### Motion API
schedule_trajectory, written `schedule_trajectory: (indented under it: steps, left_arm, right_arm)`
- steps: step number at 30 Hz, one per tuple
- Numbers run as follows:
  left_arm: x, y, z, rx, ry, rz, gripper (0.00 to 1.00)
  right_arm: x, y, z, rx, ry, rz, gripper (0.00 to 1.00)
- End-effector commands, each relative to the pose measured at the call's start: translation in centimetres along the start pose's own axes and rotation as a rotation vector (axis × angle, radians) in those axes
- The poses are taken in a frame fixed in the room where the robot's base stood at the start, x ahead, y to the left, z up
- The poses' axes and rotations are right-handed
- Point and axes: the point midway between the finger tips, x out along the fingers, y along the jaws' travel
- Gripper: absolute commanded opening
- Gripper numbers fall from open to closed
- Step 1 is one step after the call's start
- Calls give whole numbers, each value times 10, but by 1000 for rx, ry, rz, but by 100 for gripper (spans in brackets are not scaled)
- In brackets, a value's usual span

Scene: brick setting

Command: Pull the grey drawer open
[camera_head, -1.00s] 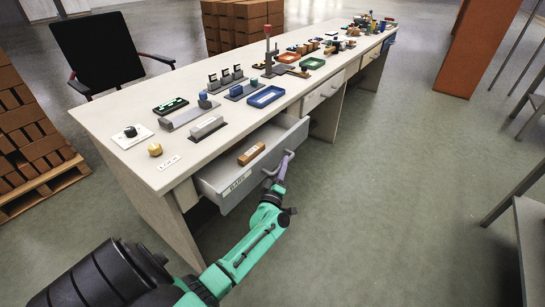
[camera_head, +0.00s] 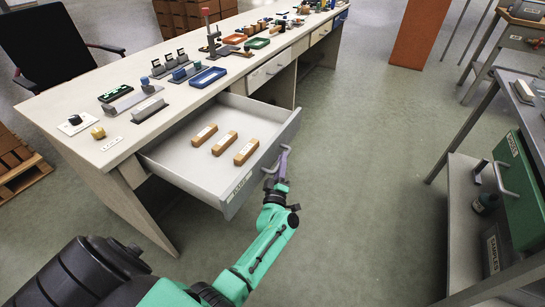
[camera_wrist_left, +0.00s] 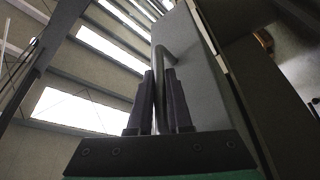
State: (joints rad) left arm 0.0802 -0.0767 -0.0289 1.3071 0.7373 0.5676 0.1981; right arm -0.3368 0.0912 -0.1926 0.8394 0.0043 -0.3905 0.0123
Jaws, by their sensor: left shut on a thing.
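The grey drawer (camera_head: 178,162) is pulled well out from the white workbench (camera_head: 140,75). Several brown blocks with white labels (camera_head: 225,142) lie inside it. Its bar handle (camera_head: 270,172) is on the front panel, and the handle also shows in the left wrist view (camera_wrist_left: 161,75). My left gripper (camera_head: 282,160) is shut on the handle, its purple fingers on either side of the bar in the left wrist view (camera_wrist_left: 160,100). My right gripper is not in view.
Trays, blocks and a red-topped stand (camera_head: 210,35) sit on the bench top. A black chair (camera_head: 50,45) is behind it. At right stand a grey shelf (camera_head: 470,205) and a green drawer (camera_head: 520,175). Open floor lies between.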

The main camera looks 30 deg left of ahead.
Motion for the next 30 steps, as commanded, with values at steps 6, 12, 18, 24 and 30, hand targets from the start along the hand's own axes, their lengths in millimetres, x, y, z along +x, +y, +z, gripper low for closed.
schedule_trajectory:
  steps: [6,12,18,24,30]
  left_arm:
    - [-5,5,10,1,0,-3,0]
    - [-5,6,11,1,0,-3,0]
    - [-5,6,10,0,1,-3,29]
    - [-5,6,10,0,1,-2,47]
    - [-6,7,10,0,1,-1,47]
  right_arm:
    - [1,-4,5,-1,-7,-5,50]
    - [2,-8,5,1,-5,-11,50]
    - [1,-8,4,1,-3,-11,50]
    - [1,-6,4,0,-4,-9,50]
    - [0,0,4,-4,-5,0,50]
